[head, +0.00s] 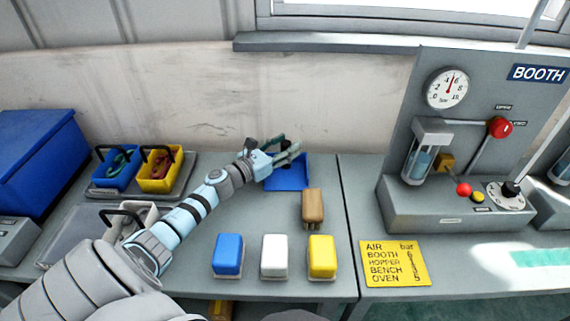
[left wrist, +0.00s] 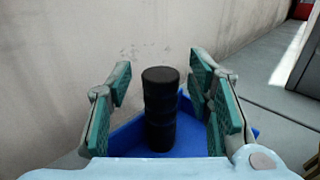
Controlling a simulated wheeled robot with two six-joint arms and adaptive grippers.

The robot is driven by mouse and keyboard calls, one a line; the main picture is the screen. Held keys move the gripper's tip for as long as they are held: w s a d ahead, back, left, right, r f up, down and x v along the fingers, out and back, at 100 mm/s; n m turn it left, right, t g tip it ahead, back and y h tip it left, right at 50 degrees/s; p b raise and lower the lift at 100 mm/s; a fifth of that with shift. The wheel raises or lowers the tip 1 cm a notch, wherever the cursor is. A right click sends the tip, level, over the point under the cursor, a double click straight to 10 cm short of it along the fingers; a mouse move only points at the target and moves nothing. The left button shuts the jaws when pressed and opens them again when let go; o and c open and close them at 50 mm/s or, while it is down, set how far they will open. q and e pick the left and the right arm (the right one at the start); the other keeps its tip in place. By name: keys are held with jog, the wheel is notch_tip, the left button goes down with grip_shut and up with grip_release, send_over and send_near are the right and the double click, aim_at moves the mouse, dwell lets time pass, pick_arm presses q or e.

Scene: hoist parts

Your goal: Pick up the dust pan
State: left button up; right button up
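The dust pan (head: 287,178) is blue and lies on the grey bench near the back wall. In the left wrist view its blue pan (left wrist: 185,137) shows with a black ribbed upright handle (left wrist: 160,108). My left gripper (head: 290,150) is over the pan in the head view. In the left wrist view my left gripper (left wrist: 160,100) is open, with one finger on each side of the handle and a gap on both sides. The pan's far part is partly hidden by the gripper in the head view. My right gripper is not in view.
A wooden brush (head: 313,205) stands just in front of the pan. Blue (head: 228,254), white (head: 274,256) and yellow (head: 322,257) blocks stand near the front edge. Yellow and blue bins sit in a tray (head: 140,190) at left. A booth panel (head: 440,205) stands at right.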

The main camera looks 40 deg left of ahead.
pick_arm(q)
grip_shut()
